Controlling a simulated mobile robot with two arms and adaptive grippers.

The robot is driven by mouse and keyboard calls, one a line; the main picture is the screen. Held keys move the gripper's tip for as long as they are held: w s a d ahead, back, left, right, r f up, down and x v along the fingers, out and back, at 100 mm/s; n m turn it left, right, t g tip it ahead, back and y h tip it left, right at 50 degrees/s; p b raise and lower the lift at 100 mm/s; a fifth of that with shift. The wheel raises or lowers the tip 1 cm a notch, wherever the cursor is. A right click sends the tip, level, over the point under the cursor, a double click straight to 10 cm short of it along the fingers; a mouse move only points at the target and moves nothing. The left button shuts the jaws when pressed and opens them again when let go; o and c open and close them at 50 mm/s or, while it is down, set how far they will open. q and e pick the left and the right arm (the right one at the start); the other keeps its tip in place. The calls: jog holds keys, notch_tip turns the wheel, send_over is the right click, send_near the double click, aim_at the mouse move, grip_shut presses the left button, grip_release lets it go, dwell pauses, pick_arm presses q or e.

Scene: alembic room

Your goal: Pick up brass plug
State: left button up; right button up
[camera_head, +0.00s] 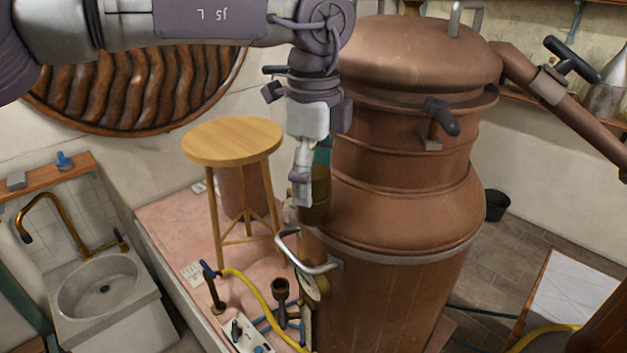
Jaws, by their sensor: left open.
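My left gripper (302,188) hangs downward in front of the left side of the large copper still (400,200). It is open, though its fingers show nearly edge-on. A brownish, brass-toned piece (316,200) shows just behind and right of the fingers, against the still's side. I cannot tell whether it is the brass plug or whether the fingers touch it. My left arm crosses the top of the view and hides part of the still's upper left. My right gripper is not in view.
A round wooden stool (232,140) stands on a pink ledge left of the still. A metal handle (305,255), a dark funnel-like fitting (281,290) and a yellow hose (255,300) lie below the gripper. A sink (98,290) is at lower left.

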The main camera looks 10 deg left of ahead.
aim_at(318, 173)
pick_arm(q)
jog(key=shift+s+d, duration=0.1)
jog(key=c, duration=1.3)
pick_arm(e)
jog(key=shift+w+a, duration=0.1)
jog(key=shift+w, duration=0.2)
pick_arm(q)
jog(key=shift+r, duration=0.1)
jog(key=shift+c, duration=0.2)
jog(key=shift+r+b, duration=0.4)
jog(key=r, duration=0.1)
jog(key=r+b, duration=0.2)
jog(key=shift+s+d+r, duration=0.2)
jog(key=shift+s+d, duration=0.1)
jog(key=shift+d, duration=0.05)
jog(key=s+d+r+b, duration=0.3)
jog(key=s+d+r, duration=0.3)
jog(key=s+d, duration=0.1)
jog(key=shift+s+d+r+b, duration=0.2)
jog(key=shift+s+r+b, duration=0.1)
jog(key=shift+r+b, duration=0.1)
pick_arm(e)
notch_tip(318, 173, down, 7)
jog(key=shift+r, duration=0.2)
